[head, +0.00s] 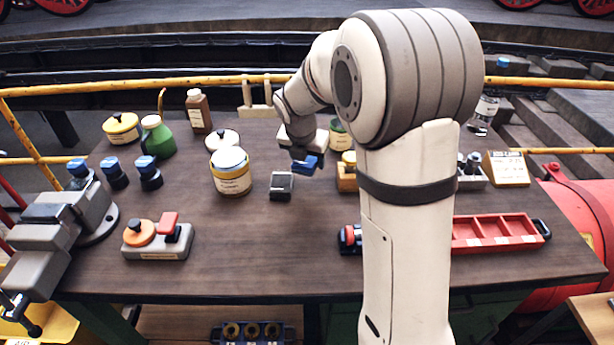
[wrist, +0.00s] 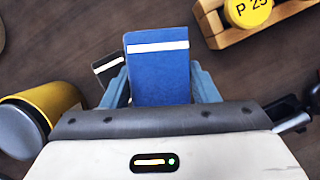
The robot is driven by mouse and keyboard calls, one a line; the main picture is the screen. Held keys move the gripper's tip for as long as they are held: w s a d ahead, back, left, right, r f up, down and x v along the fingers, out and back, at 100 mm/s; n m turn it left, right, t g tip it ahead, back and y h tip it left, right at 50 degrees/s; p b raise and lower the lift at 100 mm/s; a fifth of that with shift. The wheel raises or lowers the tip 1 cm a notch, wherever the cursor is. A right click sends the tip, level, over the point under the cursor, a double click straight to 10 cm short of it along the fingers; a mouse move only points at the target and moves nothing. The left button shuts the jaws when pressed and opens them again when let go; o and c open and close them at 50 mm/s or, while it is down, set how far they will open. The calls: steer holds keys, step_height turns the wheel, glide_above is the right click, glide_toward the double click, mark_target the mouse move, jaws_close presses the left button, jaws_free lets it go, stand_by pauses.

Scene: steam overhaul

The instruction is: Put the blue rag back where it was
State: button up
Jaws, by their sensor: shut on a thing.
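The blue rag (wrist: 158,72) shows in the wrist view as a folded blue block with a white stripe. My gripper (wrist: 160,92) is shut on it, with one pale blue finger on each side. In the head view the blue rag (head: 307,164) hangs under my gripper (head: 301,158), over the middle of the workbench (head: 255,250). A dark block with a pale stripe (wrist: 108,67) is just left of the rag in the wrist view; it also shows in the head view (head: 282,186). I cannot tell how high the rag is above the bench.
A wooden holder with a yellow disc (wrist: 247,12) is to the right. Bottles and tins stand behind, a vise (head: 60,225) at the left, a red tray (head: 495,232) at the right. The front middle is clear.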

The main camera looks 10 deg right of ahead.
step_height(320, 180, down, 2)
steer(key=shift+w, duration=0.1)
steer(key=shift+f, duration=1.8)
steer(key=shift+f+b, duration=0.3)
steer(key=shift+f, duration=0.15)
steer(key=o, duration=0.8)
steer(key=shift+c, duration=0.2)
